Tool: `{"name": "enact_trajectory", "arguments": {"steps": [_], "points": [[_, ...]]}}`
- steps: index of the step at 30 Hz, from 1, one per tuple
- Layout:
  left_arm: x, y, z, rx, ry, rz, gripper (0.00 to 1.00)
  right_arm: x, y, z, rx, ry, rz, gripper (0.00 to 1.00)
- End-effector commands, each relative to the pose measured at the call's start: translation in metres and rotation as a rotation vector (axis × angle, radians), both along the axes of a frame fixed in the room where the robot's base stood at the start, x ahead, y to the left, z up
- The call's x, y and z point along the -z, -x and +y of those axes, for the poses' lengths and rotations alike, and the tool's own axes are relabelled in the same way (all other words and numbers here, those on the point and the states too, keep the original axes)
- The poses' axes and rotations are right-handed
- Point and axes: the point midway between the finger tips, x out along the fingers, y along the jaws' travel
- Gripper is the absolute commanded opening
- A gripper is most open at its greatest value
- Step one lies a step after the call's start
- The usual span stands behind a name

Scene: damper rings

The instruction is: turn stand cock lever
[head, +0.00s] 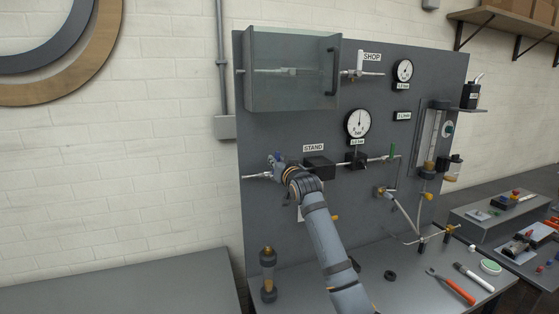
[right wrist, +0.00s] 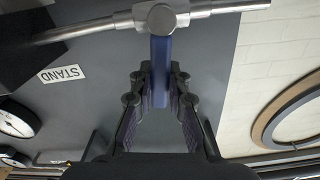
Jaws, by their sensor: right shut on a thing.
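The stand cock (right wrist: 162,18) sits on a metal pipe in the right wrist view, and its blue lever (right wrist: 160,62) points down in that picture, square to the pipe. My right gripper (right wrist: 161,82) has its two fingers on either side of the lever and is shut on it. In the head view my right gripper (head: 277,163) is at the left end of the pipe, left of the STAND label (head: 313,147), and mostly hides the cock. My left gripper is not in view.
A clear guard box (head: 290,75) covers the SHOP line above. Gauges (head: 358,123) and more pipework are on the panel to the right. On the bench (head: 395,296) are a black ring (head: 390,275), orange-handled pliers (head: 455,287) and a cylinder (head: 268,272).

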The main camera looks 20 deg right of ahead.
Motion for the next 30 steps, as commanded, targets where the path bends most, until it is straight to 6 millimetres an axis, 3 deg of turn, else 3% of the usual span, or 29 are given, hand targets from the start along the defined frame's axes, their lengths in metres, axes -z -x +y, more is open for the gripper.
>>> {"name": "enact_trajectory", "arguments": {"steps": [9, 26, 27, 30], "points": [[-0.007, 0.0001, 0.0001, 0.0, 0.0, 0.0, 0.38, -0.0022, -0.0007, 0.0084, -0.001, 0.144, 0.012, 0.0], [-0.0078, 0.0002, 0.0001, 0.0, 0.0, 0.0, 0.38, -0.0016, -0.0009, 0.0101, 0.001, 0.184, 0.016, 0.0], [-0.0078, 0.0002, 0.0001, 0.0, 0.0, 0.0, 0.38, -0.0016, -0.0009, 0.0101, 0.001, 0.184, 0.016, 0.18], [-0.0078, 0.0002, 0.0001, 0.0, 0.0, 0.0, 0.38, -0.0015, -0.0009, 0.0102, 0.001, 0.183, 0.016, 0.32]]}}
